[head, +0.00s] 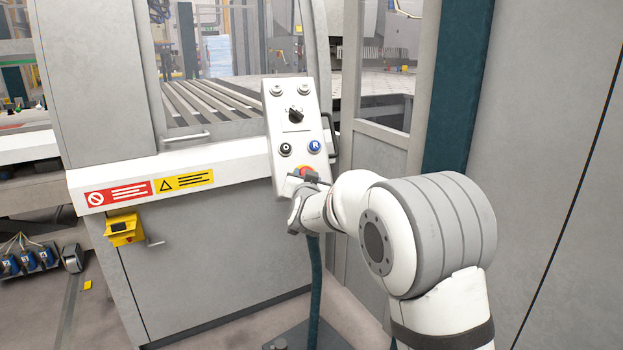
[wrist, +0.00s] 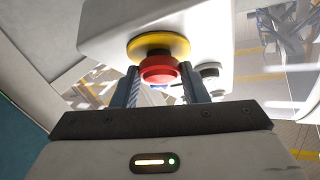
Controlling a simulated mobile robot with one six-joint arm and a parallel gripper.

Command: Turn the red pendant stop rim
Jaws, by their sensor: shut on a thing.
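The red pendant stop rim (wrist: 160,70) sits on a yellow ring (wrist: 158,46) on the pendant's face in the wrist view. In the head view only a small part of the red rim (head: 304,170) shows, near the bottom of the grey pendant box (head: 280,125). My gripper (wrist: 160,84) has one finger on each side of the red rim and is shut on it. In the head view my gripper (head: 306,178) hides most of the stop and the lower right of the box.
Above the stop are a black button (head: 285,149), a blue R button (head: 314,146), and a black selector (head: 295,115). A dark handle (head: 331,135) stands at the box's right side. The machine's grey cabinet (head: 215,250) is behind, with a yellow box (head: 124,229) on it.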

